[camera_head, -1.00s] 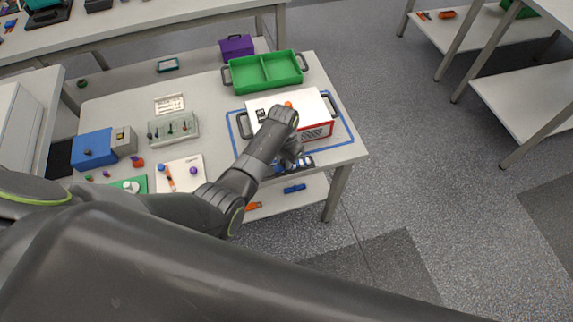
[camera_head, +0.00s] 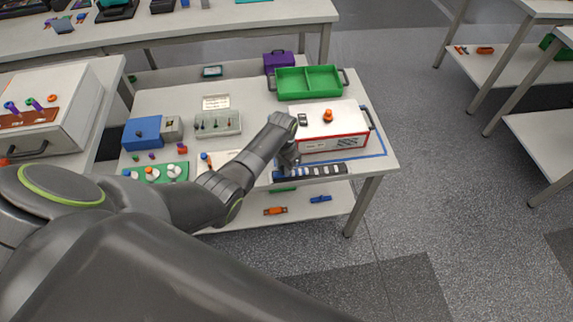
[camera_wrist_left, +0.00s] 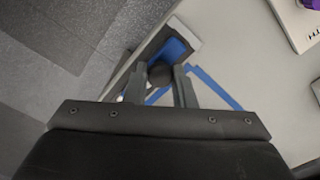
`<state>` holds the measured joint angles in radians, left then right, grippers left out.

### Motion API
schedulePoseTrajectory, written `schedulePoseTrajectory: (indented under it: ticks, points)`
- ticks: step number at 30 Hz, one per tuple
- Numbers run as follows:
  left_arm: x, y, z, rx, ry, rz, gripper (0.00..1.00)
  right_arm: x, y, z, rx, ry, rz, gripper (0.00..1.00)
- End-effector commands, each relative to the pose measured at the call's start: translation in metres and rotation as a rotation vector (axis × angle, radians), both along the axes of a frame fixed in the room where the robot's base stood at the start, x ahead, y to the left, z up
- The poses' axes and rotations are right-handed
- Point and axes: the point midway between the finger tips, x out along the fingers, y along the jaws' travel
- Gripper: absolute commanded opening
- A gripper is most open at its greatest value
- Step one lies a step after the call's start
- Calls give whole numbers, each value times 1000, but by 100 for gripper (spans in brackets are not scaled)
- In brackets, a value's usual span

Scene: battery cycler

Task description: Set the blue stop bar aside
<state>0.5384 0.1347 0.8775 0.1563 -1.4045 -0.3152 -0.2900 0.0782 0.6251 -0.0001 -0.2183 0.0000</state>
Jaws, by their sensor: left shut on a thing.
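My left gripper (camera_head: 289,160) is at the front edge of the table, by the left front corner of the white and red box (camera_head: 335,130). In the left wrist view its fingers (camera_wrist_left: 162,82) are shut on a dark round knob (camera_wrist_left: 158,73). The knob sits against the blue stop bar (camera_wrist_left: 172,50), which lies beside or over a grey strip at the table edge. In the head view the arm and gripper hide most of the bar. A dark rack with light cells (camera_head: 325,170) runs along the table edge to the right of the gripper. My right gripper is not in view.
A green two-part tray (camera_head: 308,82) stands behind the box. Blue tape lines (camera_head: 375,155) mark the table around the box. Small parts lie on the lower shelf.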

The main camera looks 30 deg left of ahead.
Motion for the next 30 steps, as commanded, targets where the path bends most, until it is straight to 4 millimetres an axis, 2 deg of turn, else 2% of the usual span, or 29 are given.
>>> schedulePoseTrajectory:
  ticks: [4, 5, 9, 20, 26, 30]
  points:
    - [-1, 3, -1, 7, 5, 0, 0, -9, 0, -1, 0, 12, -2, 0]
    - [-1, 3, -1, 8, 5, 0, 26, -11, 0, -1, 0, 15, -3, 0]
    - [-1, 3, -1, 7, 4, 1, 44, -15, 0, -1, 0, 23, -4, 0]
    - [0, 2, 2, 4, 2, 0, 45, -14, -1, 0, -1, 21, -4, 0]
    - [0, 2, 22, 4, -1, 1, 45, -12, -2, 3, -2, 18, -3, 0]
    - [1, 2, 46, 4, -3, 1, 45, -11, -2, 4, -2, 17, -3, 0]
